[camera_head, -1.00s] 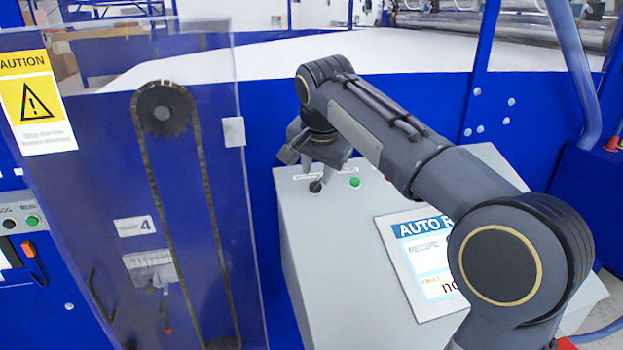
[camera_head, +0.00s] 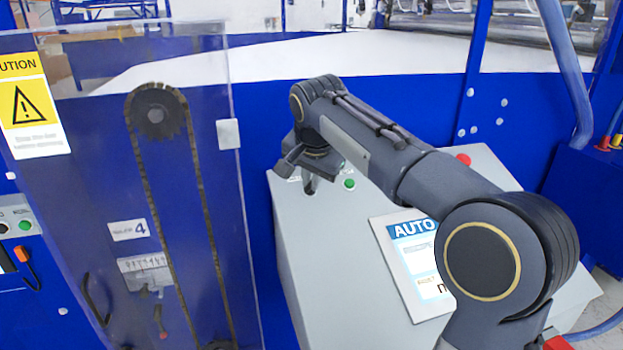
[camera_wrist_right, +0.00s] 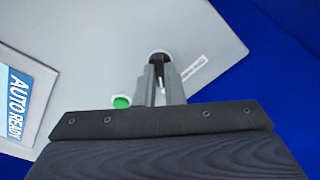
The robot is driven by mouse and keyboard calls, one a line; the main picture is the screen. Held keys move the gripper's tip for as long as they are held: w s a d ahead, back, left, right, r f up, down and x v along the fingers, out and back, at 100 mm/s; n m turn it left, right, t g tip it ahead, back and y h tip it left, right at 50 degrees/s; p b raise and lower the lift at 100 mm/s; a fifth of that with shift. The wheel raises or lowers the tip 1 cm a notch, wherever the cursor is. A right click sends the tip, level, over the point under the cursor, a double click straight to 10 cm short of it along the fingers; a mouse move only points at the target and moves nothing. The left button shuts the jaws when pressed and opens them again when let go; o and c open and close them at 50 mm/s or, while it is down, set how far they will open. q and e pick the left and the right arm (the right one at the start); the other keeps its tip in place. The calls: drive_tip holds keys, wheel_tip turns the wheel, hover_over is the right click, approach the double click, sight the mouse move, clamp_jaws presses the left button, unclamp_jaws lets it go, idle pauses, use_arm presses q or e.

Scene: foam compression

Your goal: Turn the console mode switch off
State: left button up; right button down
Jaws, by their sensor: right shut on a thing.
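The grey console (camera_head: 340,270) stands at centre right with its sloped top facing me. My right gripper (camera_head: 310,186) reaches down at the console's upper left corner. In the right wrist view its two fingers (camera_wrist_right: 160,75) are close together over the black mode switch (camera_wrist_right: 160,54), shut on it. The switch is mostly hidden by the fingers, and I cannot read its position. A white label (camera_wrist_right: 193,68) lies beside it. A green button (camera_head: 349,184) sits just right of the gripper; it also shows in the wrist view (camera_wrist_right: 121,101). My left gripper is not in view.
A screen (camera_head: 412,260) reading "AUTO" is on the console, partly behind my arm. A red button (camera_head: 463,159) sits at the console's far edge. A clear guard with a caution sign (camera_head: 28,105) and a chain (camera_head: 200,200) stands to the left.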

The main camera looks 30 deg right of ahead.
drive_tip(key=shift+n, duration=0.3)
drive_tip(key=n+p, duration=0.1)
drive_tip(key=n, duration=0.2)
drive_tip(key=shift+n, duration=0.4)
drive_tip(key=n+p, duration=0.2)
drive_tip(key=n, duration=0.2)
drive_tip(key=shift+s+d+n+y, duration=0.1)
drive_tip(key=shift+n+y, duration=0.2)
drive_tip(key=shift+y, duration=0.1)
drive_tip(key=n+p, duration=0.1)
drive_tip(key=n, duration=0.1)
drive_tip(key=n+p, duration=0.1)
drive_tip(key=n, duration=0.2)
drive_tip(key=shift+t+y, duration=0.3)
drive_tip(key=shift+y, duration=0.1)
drive_tip(key=shift+f+n+p, duration=0.1)
drive_tip(key=shift+n+p, duration=0.6)
drive_tip(key=shift+n, duration=1.4)
drive_tip(key=c, duration=1.5)
unclamp_jaws()
drive_tip(key=v, duration=0.7)
drive_tip(key=shift+d+r, duration=0.1)
drive_tip(key=shift+r, duration=0.25)
